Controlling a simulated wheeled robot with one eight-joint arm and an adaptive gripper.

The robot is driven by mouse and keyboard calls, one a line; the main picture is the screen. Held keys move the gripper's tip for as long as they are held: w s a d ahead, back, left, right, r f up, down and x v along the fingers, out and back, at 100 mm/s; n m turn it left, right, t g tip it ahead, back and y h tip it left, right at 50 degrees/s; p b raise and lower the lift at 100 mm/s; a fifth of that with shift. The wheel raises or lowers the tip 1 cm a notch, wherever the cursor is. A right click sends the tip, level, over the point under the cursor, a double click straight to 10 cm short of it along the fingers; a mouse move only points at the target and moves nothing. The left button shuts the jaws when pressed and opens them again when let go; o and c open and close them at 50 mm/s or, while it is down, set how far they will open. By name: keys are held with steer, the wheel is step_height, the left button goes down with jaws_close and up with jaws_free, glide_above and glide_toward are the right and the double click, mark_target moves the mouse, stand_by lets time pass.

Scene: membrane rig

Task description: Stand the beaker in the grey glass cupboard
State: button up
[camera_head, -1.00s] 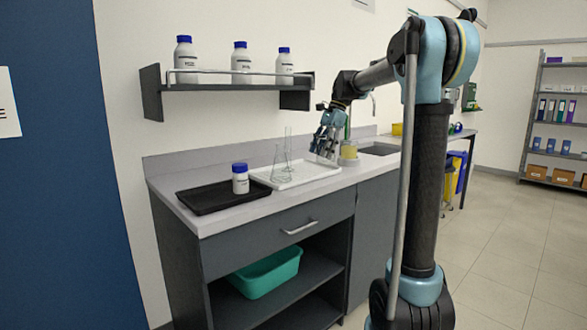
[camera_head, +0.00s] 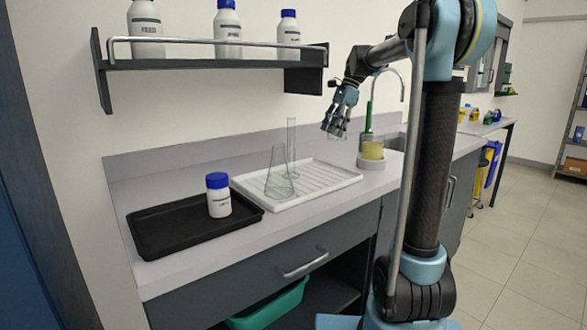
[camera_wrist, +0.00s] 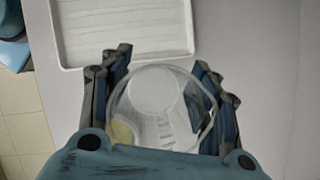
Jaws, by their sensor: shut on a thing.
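My gripper (camera_head: 337,130) is shut on a clear glass beaker and holds it above the counter, near the right end of the white tray. In the wrist view the beaker (camera_wrist: 160,100) shows as a round rim between the two fingers, seen from above. In the head view the beaker is small and faint at the fingertips. A grey-framed wall cupboard (camera_head: 488,66) hangs at the back right, partly hidden behind my arm. I cannot make out its inside.
The white ribbed tray (camera_head: 318,188) bears a conical flask (camera_head: 279,178) and a tall glass cylinder (camera_head: 291,145). A black tray (camera_head: 160,232) holds a blue-capped bottle (camera_head: 218,196). A yellow-filled vessel (camera_head: 372,150) stands right of my gripper. A shelf (camera_head: 200,62) with bottles is above.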

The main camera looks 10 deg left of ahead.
mark_target(334, 139)
steer(key=f, duration=0.4)
steer(key=shift+w+d+f, duration=0.2)
steer(key=shift+w+f, duration=0.1)
steer(key=shift+f, duration=0.1)
steer(key=shift+s+a+f, duration=0.1)
steer(key=shift+f, duration=2.5)
steer(key=o, duration=1.1)
